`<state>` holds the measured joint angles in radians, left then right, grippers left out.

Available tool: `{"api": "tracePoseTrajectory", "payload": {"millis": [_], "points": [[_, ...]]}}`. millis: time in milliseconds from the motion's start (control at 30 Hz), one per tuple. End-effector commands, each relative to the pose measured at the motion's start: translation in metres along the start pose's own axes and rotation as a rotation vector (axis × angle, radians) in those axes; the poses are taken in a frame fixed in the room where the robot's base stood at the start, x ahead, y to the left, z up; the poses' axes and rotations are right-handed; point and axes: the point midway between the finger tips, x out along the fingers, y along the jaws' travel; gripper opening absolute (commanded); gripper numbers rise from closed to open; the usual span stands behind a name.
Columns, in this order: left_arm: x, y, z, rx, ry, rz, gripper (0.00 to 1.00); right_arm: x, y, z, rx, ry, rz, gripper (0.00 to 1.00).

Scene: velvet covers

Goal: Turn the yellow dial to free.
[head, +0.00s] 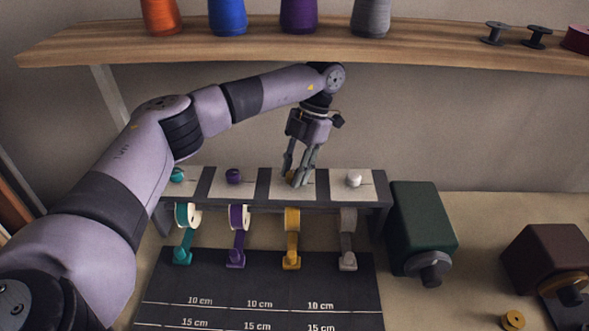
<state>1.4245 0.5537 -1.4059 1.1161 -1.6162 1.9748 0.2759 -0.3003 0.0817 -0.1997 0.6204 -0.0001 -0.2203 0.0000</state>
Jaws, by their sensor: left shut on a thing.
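The yellow dial (291,178) sits on a white panel on top of the dark rack, third from the left. My left gripper (296,178) points down at it and is shut on the dial, its fingers hiding most of it. The way the dial points cannot be made out. Below it hangs a yellow ribbon (292,222) with its end at a yellow clip (291,262) on the dark mat. My right gripper is not in view.
Teal (177,174), purple (233,176) and white (353,180) dials share the rack. A green box (421,225) and a brown box (545,255) stand to the right. A wooden shelf (430,45) with spools runs above my arm. The marked mat (215,285) lies in front.

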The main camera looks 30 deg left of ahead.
Motion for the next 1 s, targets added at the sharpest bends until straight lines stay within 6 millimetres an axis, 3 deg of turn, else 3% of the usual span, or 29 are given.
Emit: {"api": "tracePoseTrajectory", "payload": {"millis": [767, 800, 1000], "points": [[-0.0016, 0.0014, 0.0002, -0.103, -0.005, -0.042, 0.00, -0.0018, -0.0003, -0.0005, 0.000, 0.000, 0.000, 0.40], [-0.0016, 0.0014, 0.0002, -0.103, -0.005, -0.042, 0.28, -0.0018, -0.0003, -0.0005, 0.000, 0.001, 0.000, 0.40], [-0.0011, 0.0012, 0.0001, -0.101, -0.003, -0.042, 0.42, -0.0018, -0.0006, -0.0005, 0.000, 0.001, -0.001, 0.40]]}}
